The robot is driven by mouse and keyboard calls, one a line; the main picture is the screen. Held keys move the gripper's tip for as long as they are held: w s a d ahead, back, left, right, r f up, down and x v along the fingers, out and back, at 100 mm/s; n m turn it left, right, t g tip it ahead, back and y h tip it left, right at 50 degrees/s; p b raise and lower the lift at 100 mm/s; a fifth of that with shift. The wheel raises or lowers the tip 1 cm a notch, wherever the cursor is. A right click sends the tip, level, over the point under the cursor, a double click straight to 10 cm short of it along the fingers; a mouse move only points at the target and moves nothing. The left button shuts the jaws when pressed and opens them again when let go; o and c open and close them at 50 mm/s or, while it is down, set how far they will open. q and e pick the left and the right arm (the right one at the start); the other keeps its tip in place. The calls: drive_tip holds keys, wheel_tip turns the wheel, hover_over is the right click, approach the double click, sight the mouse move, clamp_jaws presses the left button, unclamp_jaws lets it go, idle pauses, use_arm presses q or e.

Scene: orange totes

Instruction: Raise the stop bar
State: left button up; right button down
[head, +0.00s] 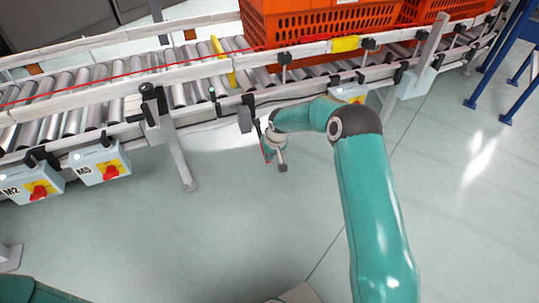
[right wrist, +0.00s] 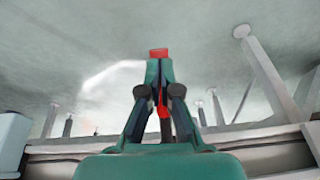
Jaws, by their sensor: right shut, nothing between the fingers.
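The yellow bar (head: 222,62) standing across the rollers in the head view looks like the stop bar, though I cannot be sure. An orange tote (head: 310,20) stands on the rollers just right of it. My right gripper (head: 267,155) is below and in front of the conveyor's near rail, right of the yellow bar, pointing down and apart from it. In the right wrist view its fingers (right wrist: 158,58) meet at red tips, shut, with nothing between them. The stop bar is not visible in the right wrist view. My left gripper is not in view.
A support leg (head: 183,160) stands left of my gripper. Blue legs (head: 495,60) stand at right. The near floor is clear.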

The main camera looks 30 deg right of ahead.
drive_tip(key=shift+d+f, duration=0.1)
drive_tip(key=shift+f, duration=0.15)
drive_tip(key=s+a+r+p, duration=0.1)
drive_tip(key=s+r, duration=0.4)
drive_tip(key=s, duration=0.7)
drive_tip(key=shift+p, duration=0.55)
drive_tip(key=shift+a+r, duration=0.1)
